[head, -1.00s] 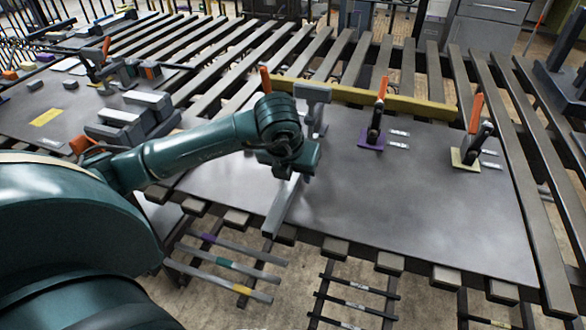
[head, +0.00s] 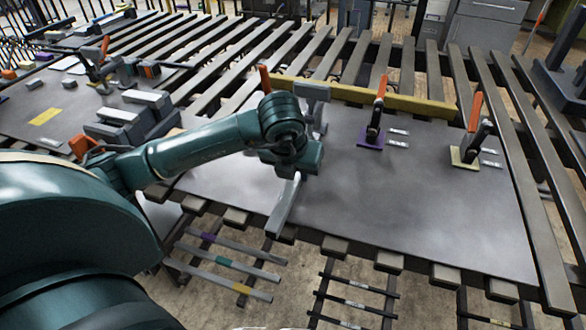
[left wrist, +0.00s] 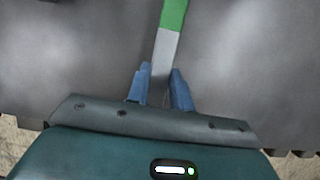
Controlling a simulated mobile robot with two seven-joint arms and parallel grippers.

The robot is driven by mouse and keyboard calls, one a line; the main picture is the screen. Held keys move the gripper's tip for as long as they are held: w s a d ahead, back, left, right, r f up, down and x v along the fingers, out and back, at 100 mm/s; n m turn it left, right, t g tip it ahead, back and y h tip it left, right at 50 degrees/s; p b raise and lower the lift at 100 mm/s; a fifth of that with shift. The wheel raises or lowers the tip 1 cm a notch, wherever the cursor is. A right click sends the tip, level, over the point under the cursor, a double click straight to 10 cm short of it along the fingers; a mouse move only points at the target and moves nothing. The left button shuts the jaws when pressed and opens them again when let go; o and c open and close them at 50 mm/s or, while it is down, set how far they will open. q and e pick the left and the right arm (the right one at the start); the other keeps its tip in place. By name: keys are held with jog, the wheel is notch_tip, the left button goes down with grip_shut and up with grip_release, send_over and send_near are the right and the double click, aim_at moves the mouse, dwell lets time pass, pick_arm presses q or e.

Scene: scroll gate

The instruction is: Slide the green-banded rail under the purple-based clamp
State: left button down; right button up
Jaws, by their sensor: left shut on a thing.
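The green-banded rail is a grey bar. Its near end (head: 284,208) shows in the head view on the grey plate, reaching to the plate's front edge. Its green band (left wrist: 173,14) shows at the top of the left wrist view, beyond my fingers. My left gripper (left wrist: 160,86) is shut on the grey part of the rail. In the head view, my wrist hides the fingers and the rail's far part. The purple-based clamp (head: 374,128) stands to the right and farther back, apart from the gripper, with its orange handle raised. My right gripper is out of view.
A yellow bar (head: 400,104) runs along the plate's back. A yellow-based clamp (head: 473,140) stands at the right, and a grey post (head: 312,92) behind my wrist. The plate's (head: 420,205) front right is clear. Banded bars (head: 225,262) lie on a rack below.

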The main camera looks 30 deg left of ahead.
pick_arm(q)
jog(key=shift+w+d+b, duration=0.1)
jog(key=shift+w+d, duration=0.2)
jog(key=shift+d, duration=0.95)
jog(key=shift+w+d+b, duration=0.1)
jog(key=shift+w+d, duration=0.2)
jog(key=shift+d, duration=1)
jog(key=shift+w+d+b, duration=0.1)
jog(key=shift+w+d, duration=0.2)
jog(key=shift+d, duration=0.95)
jog(key=shift+w+d+b, duration=0.1)
jog(key=shift+w+d, duration=0.1)
jog(key=shift+d, duration=0.7)
jog(key=shift+w+d+b, duration=0.15)
jog(key=shift+w+d, duration=0.1)
jog(key=shift+d, duration=0.65)
jog(key=shift+w+d+b, duration=0.1)
jog(key=shift+w+d, duration=0.1)
jog(key=shift+d, duration=0.7)
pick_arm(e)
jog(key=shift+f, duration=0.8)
pick_arm(q)
jog(key=c, duration=1.1)
grip_release()
jog(key=shift+c, duration=0.2)
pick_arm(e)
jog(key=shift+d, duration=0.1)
